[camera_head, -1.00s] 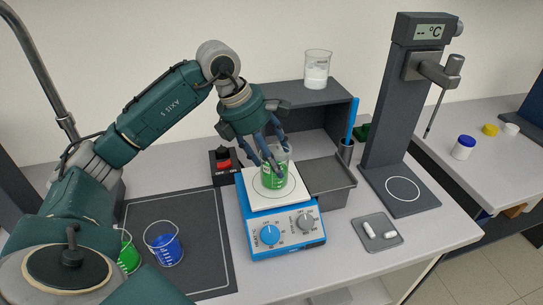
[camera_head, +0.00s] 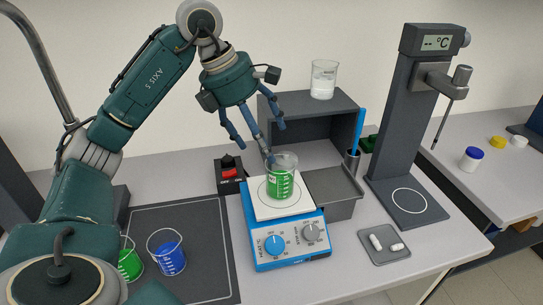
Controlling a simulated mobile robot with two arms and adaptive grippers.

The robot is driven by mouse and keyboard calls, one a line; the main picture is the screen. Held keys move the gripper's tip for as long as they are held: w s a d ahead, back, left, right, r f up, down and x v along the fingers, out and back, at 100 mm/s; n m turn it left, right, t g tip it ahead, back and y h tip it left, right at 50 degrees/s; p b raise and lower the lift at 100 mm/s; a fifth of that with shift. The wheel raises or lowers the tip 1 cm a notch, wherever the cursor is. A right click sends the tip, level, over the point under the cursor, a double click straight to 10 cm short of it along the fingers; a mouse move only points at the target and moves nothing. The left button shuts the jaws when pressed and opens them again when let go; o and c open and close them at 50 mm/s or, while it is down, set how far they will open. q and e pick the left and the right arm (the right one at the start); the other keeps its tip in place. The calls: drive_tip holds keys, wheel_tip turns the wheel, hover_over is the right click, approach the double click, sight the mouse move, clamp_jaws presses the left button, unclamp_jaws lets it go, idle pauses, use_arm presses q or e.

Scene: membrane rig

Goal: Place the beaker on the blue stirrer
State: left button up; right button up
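A glass beaker with green liquid (camera_head: 280,183) stands upright on the white top plate of the blue stirrer (camera_head: 282,247). My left gripper (camera_head: 254,135) is above it with its fingers spread, open and empty. One fingertip overlaps the beaker's rear rim in the picture; I cannot tell whether it touches. Two more beakers, one with green liquid (camera_head: 130,263) and one with blue liquid (camera_head: 170,258), stand on the dark mat (camera_head: 205,283) at left. My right gripper is not in view.
A red switch box (camera_head: 229,174) is behind the stirrer. A grey shelf (camera_head: 340,106) carries a beaker of white contents (camera_head: 323,80). A grey bin (camera_head: 335,192), a tall stand with display (camera_head: 400,130) and a small tray (camera_head: 384,244) are at right. The mat's right part is clear.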

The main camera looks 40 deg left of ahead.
use_arm(q)
drive_tip(key=shift+v, duration=1.4)
